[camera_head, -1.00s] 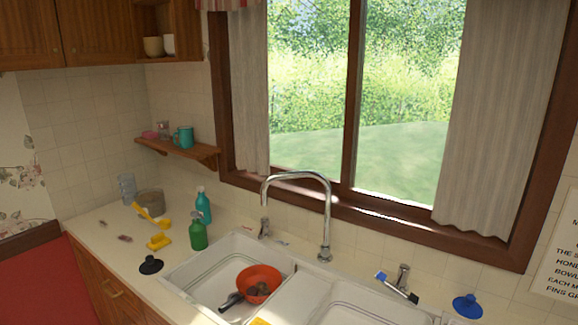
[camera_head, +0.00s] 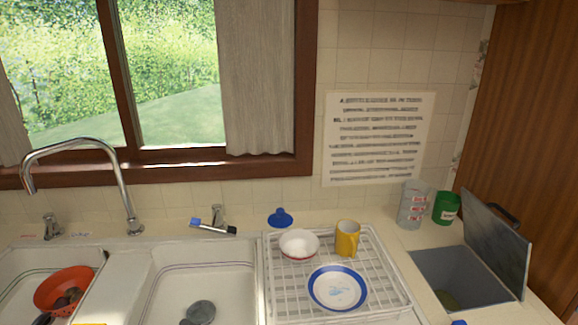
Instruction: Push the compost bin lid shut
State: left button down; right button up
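The compost bin (camera_head: 424,268) is set into the counter at the right, with its opening uncovered. Its grey lid (camera_head: 496,243) stands raised at the right side of the opening, leaning outward, with a dark handle (camera_head: 504,213) on its far side. Something greenish (camera_head: 447,299) lies inside the bin.
A measuring jug (camera_head: 413,205) and a green tub (camera_head: 446,208) stand just behind the bin. A white dish rack (camera_head: 390,282) with a bowl (camera_head: 299,245), a yellow mug (camera_head: 347,240) and a plate (camera_head: 338,288) is left of it. A wooden panel (camera_head: 540,130) rises close at right.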

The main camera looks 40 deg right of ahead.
aim_at(505, 250)
jog(key=k+l+z, duration=0.25)
jog(key=l+z, duration=0.15)
jog(key=l, duration=0.6)
jog(key=k+l+z, duration=0.1)
jog(key=l+z, duration=0.25)
jog(key=l, duration=0.6)
jog(key=l+z, duration=0.4)
jog(key=l, duration=0.65)
